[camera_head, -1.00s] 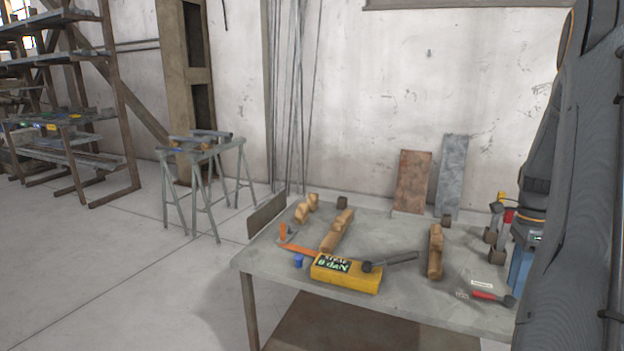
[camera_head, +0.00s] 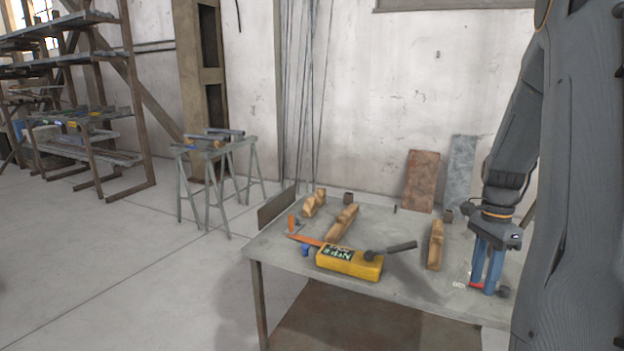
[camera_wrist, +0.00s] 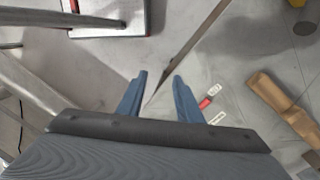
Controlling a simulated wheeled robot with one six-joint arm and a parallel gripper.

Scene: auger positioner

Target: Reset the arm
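My gripper (camera_head: 483,286) hangs from my arm at the right of the head view, over the right end of the grey worktable (camera_head: 390,290). Its two blue fingers point down. In the wrist view the fingers (camera_wrist: 160,88) stand apart with nothing held between them. The table's edge runs past in the gap below. A red-handled tool (camera_wrist: 206,102) lies on the table just right of the fingers in the wrist view. In the head view the fingers partly hide that tool. I cannot tell whether the fingertips touch the table.
On the table are a yellow box (camera_head: 347,262), a dark-headed hammer-like tool (camera_head: 392,250), wooden blocks (camera_head: 435,245) and an orange tool (camera_head: 305,239). Two plates (camera_head: 421,180) lean on the wall behind. Trestles (camera_head: 215,165) and shelving (camera_head: 85,110) stand left, with open floor between.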

